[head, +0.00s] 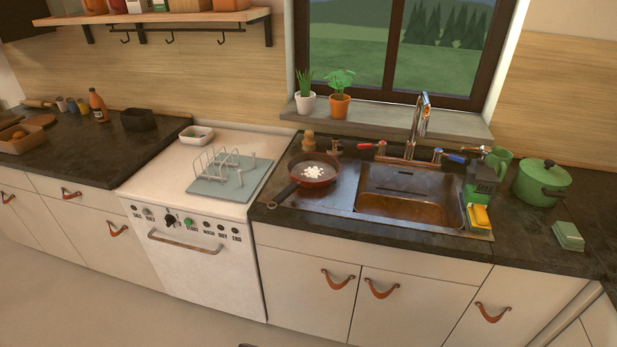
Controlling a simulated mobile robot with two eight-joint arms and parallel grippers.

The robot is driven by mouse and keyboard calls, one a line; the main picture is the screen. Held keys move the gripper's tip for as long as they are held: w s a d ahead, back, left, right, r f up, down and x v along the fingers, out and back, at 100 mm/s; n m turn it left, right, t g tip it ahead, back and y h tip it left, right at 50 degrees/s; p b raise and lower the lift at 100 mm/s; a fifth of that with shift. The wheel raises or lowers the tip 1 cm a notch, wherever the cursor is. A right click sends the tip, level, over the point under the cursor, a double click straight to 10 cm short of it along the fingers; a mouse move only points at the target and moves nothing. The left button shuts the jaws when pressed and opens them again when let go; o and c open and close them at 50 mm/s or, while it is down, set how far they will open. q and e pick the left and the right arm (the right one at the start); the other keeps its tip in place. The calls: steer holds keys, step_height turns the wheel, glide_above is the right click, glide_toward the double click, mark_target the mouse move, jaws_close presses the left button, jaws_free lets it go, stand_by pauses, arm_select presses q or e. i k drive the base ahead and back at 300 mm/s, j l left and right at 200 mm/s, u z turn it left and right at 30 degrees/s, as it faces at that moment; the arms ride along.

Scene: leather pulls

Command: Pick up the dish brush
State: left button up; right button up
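A small wooden round-topped object (308,141) stands on the counter behind the pan, left of the sink. It looks like the dish brush, but it is too small to be sure, and the pan may hide its lower part. A dark pan (318,178) with a red rim holds a white lump and sits on the left side of the sink (408,205). Neither of my grippers can be made out in the head view.
The faucet (417,125) rises behind the basin. A green pot (541,181), a green mug (498,160) and a yellow sponge (480,216) are at right. A dish rack (222,172) stands on its mat at left. The floor in front is mostly clear.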

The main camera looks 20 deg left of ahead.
mark_target(308, 144)
steer(key=u, duration=0.4)
steer(key=i+u, duration=0.15)
steer(key=u, duration=0.3)
steer(key=i+j+u, duration=0.1)
steer(key=u, duration=0.35)
steer(key=i+u, duration=0.15)
steer(key=u, duration=0.25)
